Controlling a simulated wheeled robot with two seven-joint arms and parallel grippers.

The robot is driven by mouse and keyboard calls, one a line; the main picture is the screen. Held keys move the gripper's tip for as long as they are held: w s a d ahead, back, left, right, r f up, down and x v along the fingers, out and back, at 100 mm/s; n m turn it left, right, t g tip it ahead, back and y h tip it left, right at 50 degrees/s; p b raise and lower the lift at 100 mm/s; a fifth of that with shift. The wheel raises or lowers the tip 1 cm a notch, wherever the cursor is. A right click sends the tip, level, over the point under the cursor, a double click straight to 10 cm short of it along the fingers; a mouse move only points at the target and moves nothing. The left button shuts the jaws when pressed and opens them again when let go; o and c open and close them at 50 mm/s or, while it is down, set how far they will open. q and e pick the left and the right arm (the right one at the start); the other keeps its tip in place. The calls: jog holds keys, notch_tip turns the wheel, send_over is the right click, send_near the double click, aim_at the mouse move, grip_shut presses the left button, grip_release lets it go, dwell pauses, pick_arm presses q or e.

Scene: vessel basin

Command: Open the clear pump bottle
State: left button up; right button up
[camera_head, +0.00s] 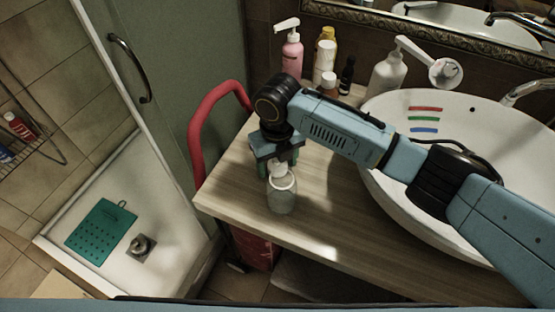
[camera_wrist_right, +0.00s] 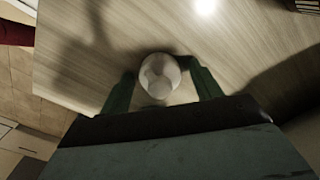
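The clear pump bottle (camera_head: 281,198) stands upright near the front left of the wooden counter, with a whitish pump top (camera_head: 279,170). My right gripper (camera_head: 278,163) points down over it, with its green fingers at the height of the pump top. In the right wrist view the white round pump top (camera_wrist_right: 159,75) lies between the two fingers of my right gripper (camera_wrist_right: 159,70), which stand apart on either side of it. Whether either finger touches it is hard to tell. My left gripper is not in view.
A pink pump bottle (camera_head: 292,54), a white bottle (camera_head: 324,60), a dark small bottle (camera_head: 346,76) and a whitish pump bottle (camera_head: 387,75) stand at the back. A white basin (camera_head: 385,190) fills the right. A red curved rail (camera_head: 196,130) borders the counter's left.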

jog(key=shift+r, duration=0.1)
notch_tip(320, 180, up, 12)
jog(key=p, duration=0.1)
jog(key=shift+r, duration=0.15)
